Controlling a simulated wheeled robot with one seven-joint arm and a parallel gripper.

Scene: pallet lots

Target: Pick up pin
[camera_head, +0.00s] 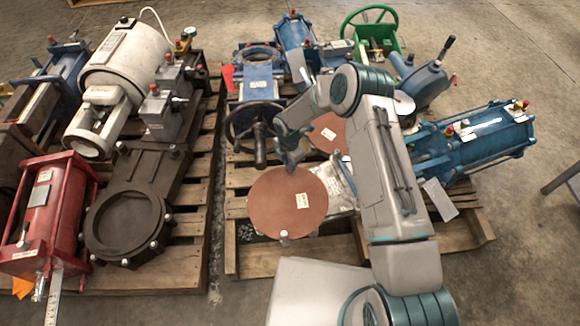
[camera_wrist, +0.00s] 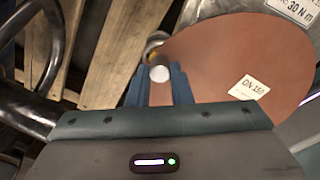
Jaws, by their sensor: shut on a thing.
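My gripper (camera_wrist: 159,84) is shut on a pin (camera_wrist: 159,72). In the wrist view the pin shows as a pale, round-ended metal piece between the two blue-grey fingers, at the left edge of a round copper-brown disc (camera_wrist: 215,60). In the head view my gripper (camera_head: 290,162) is just above the far edge of this disc (camera_head: 287,203), right of a handwheel with a black handle. The held pin cannot be made out there. Its lower part is hidden, so I cannot tell whether it is clear of what lies below.
A dark handwheel (camera_head: 233,128) is close on the left of my gripper. A second brown disc (camera_head: 328,131) lies behind. A blue cylinder (camera_head: 485,137) is at right; a red cylinder unit (camera_head: 50,215) and dark flange (camera_head: 125,222) are on the left pallet. A gap separates the pallets.

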